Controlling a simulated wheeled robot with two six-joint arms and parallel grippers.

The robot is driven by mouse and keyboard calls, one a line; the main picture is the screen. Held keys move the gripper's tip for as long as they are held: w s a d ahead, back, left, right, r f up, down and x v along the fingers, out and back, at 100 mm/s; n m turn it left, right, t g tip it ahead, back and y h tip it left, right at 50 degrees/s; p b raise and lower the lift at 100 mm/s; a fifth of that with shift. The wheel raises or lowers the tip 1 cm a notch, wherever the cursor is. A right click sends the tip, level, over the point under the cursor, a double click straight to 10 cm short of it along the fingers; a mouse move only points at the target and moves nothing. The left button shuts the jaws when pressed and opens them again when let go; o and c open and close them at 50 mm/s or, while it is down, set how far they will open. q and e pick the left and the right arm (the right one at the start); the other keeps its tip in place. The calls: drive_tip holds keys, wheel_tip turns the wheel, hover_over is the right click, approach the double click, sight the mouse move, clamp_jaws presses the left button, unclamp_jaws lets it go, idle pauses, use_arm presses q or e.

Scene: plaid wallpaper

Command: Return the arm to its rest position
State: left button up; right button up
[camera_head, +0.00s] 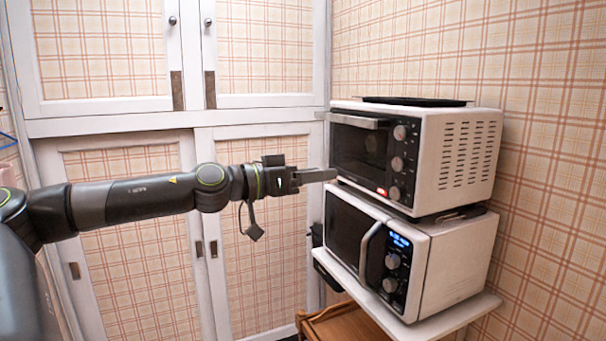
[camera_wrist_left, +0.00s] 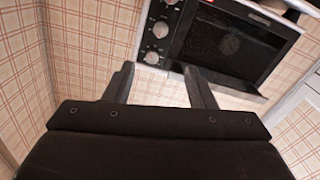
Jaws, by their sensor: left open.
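My left arm reaches in from the left in the head view, stretched out roughly level. Its gripper (camera_head: 316,176) is close to the front of the white toaster oven (camera_head: 462,160), near the lower left of its door in the picture. In the left wrist view the two fingers of this gripper (camera_wrist_left: 160,80) stand apart with nothing between them. The oven door (camera_wrist_left: 235,45) and its knobs (camera_wrist_left: 158,30) show beyond the fingertips. The door looks closed. I cannot tell whether a fingertip touches the oven. My right gripper is in neither view.
A white microwave (camera_head: 445,265) with a lit display stands under the oven on a white shelf top (camera_head: 468,315). A black tray (camera_head: 415,101) lies on the oven. White cupboards with plaid panels (camera_head: 265,45) stand behind my arm. A plaid wall (camera_head: 550,150) is at the right.

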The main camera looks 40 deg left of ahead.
use_arm(q)
drive_tip(key=shift+w+f, duration=0.1)
drive_tip(key=shift+w, duration=0.2)
drive_tip(key=shift+s, duration=0.1)
